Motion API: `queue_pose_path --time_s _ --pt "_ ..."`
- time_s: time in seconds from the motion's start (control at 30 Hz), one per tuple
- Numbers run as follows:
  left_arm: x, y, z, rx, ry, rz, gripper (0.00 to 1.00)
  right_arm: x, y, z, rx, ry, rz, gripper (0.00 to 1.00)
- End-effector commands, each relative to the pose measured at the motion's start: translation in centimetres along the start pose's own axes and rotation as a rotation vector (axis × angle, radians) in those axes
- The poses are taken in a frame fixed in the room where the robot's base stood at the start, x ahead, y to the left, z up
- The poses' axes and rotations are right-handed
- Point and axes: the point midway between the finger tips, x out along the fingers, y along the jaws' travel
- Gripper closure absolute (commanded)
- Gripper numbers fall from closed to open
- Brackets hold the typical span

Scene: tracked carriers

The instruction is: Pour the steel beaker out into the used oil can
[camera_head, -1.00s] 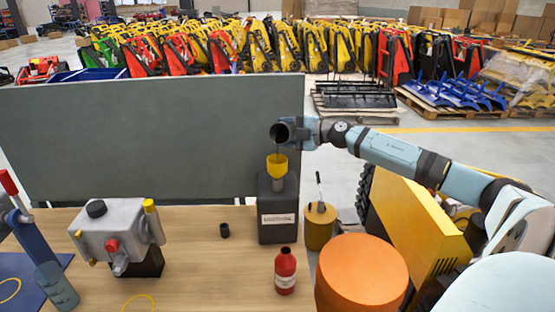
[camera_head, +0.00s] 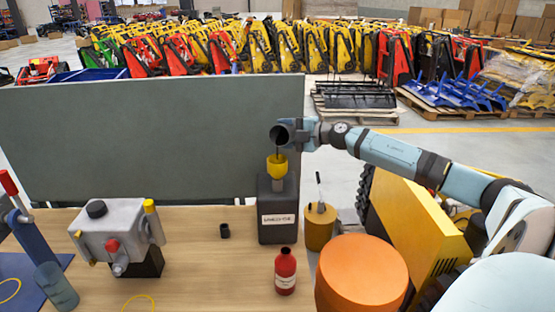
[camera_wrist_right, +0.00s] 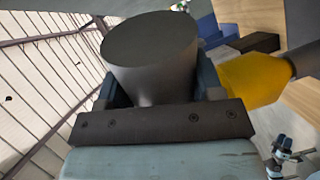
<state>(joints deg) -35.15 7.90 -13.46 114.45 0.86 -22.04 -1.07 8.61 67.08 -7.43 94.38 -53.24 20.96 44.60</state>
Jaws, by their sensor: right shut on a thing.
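The steel beaker (camera_head: 281,133) is dark grey and tilted on its side, its open mouth facing left, above the yellow funnel (camera_head: 277,164). A thin dark line runs from its mouth down into the funnel. The funnel stands in the neck of the black used oil can (camera_head: 277,212), which has a white label. My right gripper (camera_head: 300,132) is shut on the beaker. In the right wrist view the beaker (camera_wrist_right: 150,60) sits between the fingers, with the funnel (camera_wrist_right: 252,80) to its right. The beaker's inside cannot be made out. My left gripper is not in view.
An ochre pot with a brush (camera_head: 319,228) and an orange drum (camera_head: 362,275) are at the right. A grey panel (camera_head: 140,140) stands behind.

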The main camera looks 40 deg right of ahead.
Motion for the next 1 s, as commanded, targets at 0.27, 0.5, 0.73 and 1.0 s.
queue_pose_path --time_s 0.27,0.5,0.73,1.0 --pt "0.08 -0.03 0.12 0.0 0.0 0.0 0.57 0.02 -0.16 0.01 -0.01 -0.002 0.0 0.7" --pt "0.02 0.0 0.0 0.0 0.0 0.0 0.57 0.02 -0.09 -0.04 -0.025 -0.003 0.001 0.7" --pt "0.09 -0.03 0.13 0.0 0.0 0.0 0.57 0.04 -0.28 -0.01 -0.036 -0.005 0.001 0.7" --pt "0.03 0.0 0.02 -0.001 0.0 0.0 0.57 0.04 -0.22 -0.07 -0.051 -0.007 0.001 0.7"
